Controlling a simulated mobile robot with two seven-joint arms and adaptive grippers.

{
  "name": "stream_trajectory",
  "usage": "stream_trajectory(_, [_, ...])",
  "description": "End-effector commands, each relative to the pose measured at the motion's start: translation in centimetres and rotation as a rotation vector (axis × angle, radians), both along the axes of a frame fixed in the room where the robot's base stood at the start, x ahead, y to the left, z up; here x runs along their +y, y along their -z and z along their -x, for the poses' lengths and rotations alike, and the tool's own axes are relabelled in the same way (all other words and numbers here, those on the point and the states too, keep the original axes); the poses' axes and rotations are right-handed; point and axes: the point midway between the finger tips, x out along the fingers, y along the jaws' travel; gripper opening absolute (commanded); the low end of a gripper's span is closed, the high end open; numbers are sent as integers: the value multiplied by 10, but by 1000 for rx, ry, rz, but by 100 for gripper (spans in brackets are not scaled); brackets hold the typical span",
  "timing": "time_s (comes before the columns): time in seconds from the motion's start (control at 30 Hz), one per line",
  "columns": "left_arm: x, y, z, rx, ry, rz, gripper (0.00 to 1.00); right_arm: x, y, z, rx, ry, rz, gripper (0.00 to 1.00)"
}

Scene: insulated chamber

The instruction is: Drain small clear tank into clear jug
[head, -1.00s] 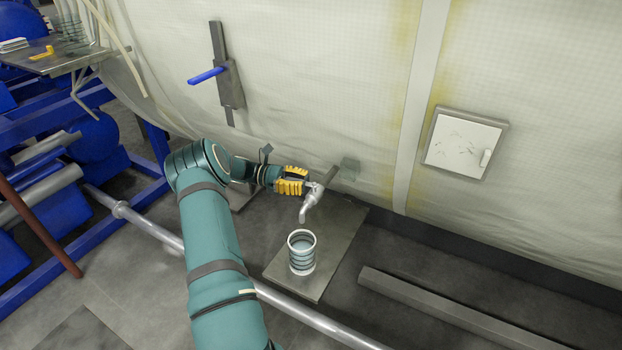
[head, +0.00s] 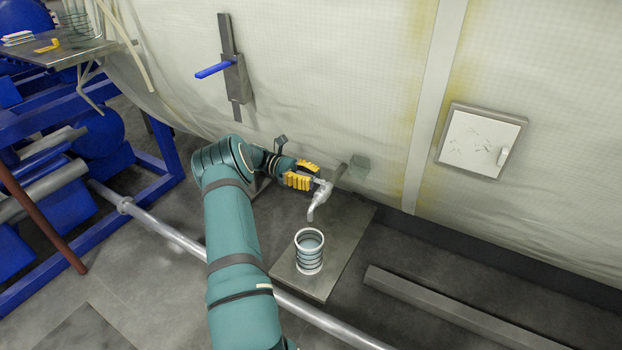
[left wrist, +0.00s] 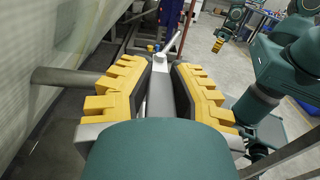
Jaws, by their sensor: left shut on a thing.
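A clear jug (head: 310,258) with dark bands stands upright on a metal plate, below the spout of a metal tap (head: 322,193). Pale bluish contents show inside its rim. In the left wrist view, the grey tap handle (left wrist: 160,92) lies between both fingers. No stream from the spout can be made out.
The metal plate (head: 345,240) has bare room around the jug. A pipe (head: 160,228) runs along the floor in front, and a dark beam (head: 450,310) lies to the right. The pale chamber wall (head: 330,80) carries a blue-handled latch (head: 215,69) and a white hatch (head: 481,140).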

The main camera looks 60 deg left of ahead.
Motion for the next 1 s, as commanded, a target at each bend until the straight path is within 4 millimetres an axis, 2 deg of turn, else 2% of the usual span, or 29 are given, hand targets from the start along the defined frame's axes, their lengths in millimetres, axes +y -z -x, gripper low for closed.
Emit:
stream_trajectory(0.17, [0,-3,-2,-8,0,0,0,0,0,0,0,0,0,0])
stream_trajectory(0.2, [0,-4,-2,-8,0,0,27,0,0,0,0,0,0,0])
stream_trajectory(0.27, [0,-3,-2,-8,0,0,48,0,0,0,0,0,0,0])
stream_trajectory(0.3, [0,-3,-2,-6,0,-1,53,0,0,0,0,0,0,0])
stream_trajectory(0.67, [0,-5,-1,-3,0,-1,53,0,0,0,0,0,0,0])
stream_trajectory(0.77, [0,-16,-1,-2,0,-2,53,0,0,0,0,0,0,0])
stream_trajectory(1.0, [0,-60,-1,-4,1,-3,53,0,0,0,0,0,0,0])
